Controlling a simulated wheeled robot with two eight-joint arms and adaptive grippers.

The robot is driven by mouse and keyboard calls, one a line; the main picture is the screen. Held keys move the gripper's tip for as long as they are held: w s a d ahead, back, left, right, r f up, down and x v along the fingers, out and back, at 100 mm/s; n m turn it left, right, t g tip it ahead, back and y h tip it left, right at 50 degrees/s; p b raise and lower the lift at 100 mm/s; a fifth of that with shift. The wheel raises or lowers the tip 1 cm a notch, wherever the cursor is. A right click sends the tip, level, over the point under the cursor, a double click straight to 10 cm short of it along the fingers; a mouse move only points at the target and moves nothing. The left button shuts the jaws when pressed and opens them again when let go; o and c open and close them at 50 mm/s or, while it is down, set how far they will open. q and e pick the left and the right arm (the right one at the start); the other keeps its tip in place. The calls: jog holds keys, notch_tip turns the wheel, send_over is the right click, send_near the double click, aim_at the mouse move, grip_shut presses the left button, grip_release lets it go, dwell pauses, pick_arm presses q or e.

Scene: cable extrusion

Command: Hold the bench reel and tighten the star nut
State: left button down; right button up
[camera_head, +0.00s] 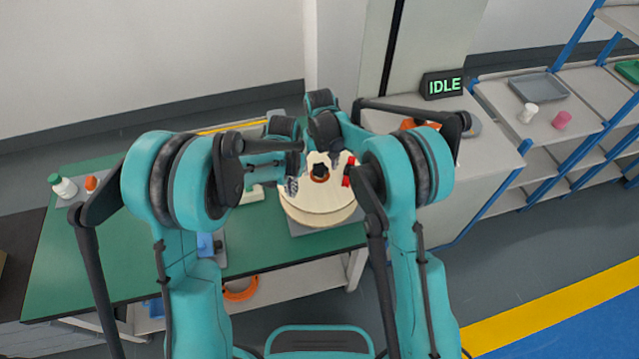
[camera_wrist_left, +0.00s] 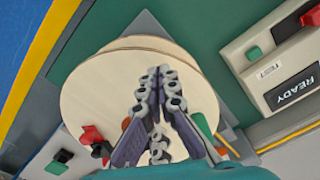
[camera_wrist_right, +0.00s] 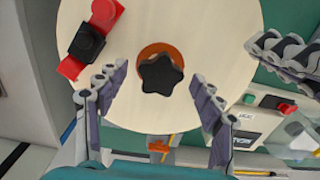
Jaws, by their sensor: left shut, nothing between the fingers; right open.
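The bench reel has a pale wooden disc face (camera_head: 318,208). It also shows in the left wrist view (camera_wrist_left: 85,95) and the right wrist view (camera_wrist_right: 215,30). The black star nut (camera_wrist_right: 161,75) sits at its centre over an orange hub. My right gripper (camera_wrist_right: 158,80) is open, its fingers spread on either side of the nut in that view; contact cannot be told. My left gripper (camera_wrist_left: 160,72) is shut and empty, over the reel face in its own view. In the head view it (camera_head: 291,186) is near the reel's left edge.
A red and black part (camera_wrist_right: 87,40) sits on the reel face beside the nut. A box with a READY display (camera_wrist_left: 296,88) and green button stands by the reel. A white bottle (camera_head: 65,187) stands far left on the green bench (camera_head: 75,250). An IDLE sign (camera_head: 443,85) is behind.

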pick_arm(q)
jog(key=shift+f, duration=0.8)
